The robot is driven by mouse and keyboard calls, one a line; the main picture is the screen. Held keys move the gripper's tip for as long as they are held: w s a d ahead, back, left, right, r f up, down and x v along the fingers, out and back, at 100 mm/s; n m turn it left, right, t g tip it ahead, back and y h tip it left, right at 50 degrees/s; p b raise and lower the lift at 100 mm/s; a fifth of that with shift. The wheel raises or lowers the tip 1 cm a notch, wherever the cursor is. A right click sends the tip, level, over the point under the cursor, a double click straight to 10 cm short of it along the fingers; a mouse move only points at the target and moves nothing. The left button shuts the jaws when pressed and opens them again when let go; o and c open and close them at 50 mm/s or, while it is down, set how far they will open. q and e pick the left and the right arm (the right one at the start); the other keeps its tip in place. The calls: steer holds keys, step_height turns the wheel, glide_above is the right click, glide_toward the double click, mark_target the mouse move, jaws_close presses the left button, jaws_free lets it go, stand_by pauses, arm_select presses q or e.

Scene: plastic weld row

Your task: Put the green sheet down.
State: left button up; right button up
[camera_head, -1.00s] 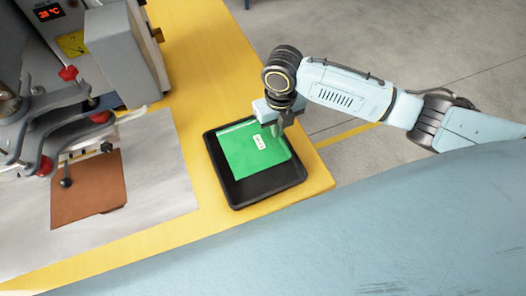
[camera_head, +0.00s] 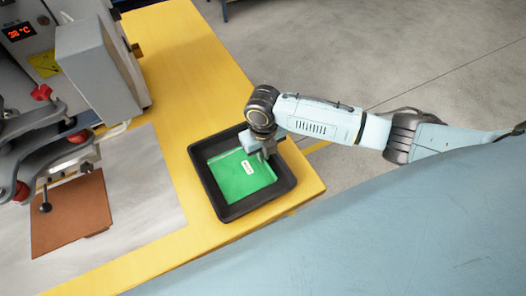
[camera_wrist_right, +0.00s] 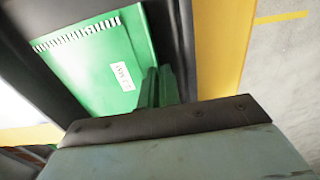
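The green sheet (camera_head: 240,174) is thin, with a white label on it, and appears inside the black tray (camera_head: 228,213), within its rims. In the right wrist view the green sheet (camera_wrist_right: 97,62) shows a row of white marks along one edge. My right gripper (camera_head: 266,154) is over the right side of the tray, at the sheet's edge. In the wrist view its fingers (camera_wrist_right: 158,86) are close together at the sheet's near edge and look shut on it. The fingertips' contact is partly hidden. My left gripper is out of view.
The tray stands near the front right corner of the yellow table (camera_head: 185,65). A grey press machine (camera_head: 95,65) stands at the left, with a brown plate (camera_head: 70,217) on a grey sheet-like surface (camera_head: 145,190). Bare table lies behind the tray.

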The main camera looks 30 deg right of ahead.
steer(key=o, duration=0.4)
step_height(320, 180, up, 12)
steer(key=p, duration=0.2)
steer(key=shift+r, duration=0.15)
stand_by(0.6)
